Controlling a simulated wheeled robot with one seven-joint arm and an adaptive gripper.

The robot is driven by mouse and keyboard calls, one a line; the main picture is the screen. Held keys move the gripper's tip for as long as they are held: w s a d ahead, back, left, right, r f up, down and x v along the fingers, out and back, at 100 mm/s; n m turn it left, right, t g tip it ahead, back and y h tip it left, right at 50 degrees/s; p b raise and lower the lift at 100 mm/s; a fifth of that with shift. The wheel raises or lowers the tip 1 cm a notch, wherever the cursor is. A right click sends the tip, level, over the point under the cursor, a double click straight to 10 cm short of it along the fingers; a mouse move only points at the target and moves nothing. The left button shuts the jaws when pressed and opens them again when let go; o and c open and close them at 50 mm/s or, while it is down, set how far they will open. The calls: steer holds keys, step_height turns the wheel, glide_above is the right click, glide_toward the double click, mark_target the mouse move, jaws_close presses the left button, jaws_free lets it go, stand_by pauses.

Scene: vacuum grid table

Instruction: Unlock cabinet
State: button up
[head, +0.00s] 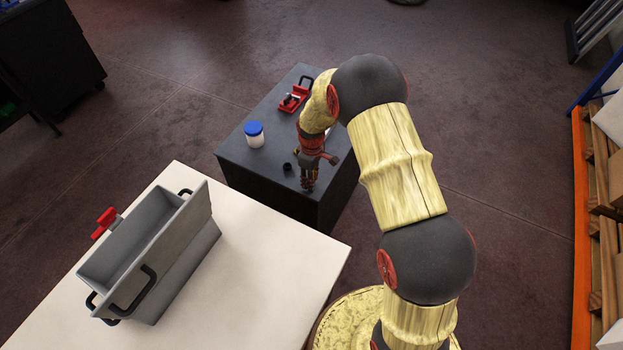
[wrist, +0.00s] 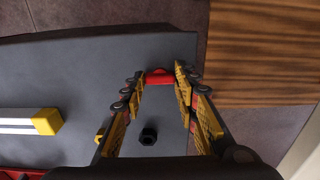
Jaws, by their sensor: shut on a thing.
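My gripper (head: 308,186) is low over the near part of a dark grey block-like table. In the wrist view my gripper (wrist: 160,80) has its yellow and black fingers on either side of a small red thing (wrist: 158,76), and it is shut on it. The red thing's full shape is hidden, and I cannot tell what it is. A grey box-like cabinet (head: 185,235) with black handles stands on the white table at the left. A red piece (head: 104,222) sticks out at its far left side. No lock can be made out clearly.
On the dark table (head: 237,160) are a white jar with a blue lid (head: 254,134), a red clamp-like device (head: 293,100) and a small black nut-like piece (wrist: 148,136). A yellow-ended pale bar (wrist: 40,121) lies at left in the wrist view. A wooden surface (wrist: 265,55) is at upper right.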

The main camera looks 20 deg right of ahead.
stand_by(0.3)
steer(key=o, duration=1)
steer(key=shift+o, duration=0.6)
step_height(320, 180, up, 12)
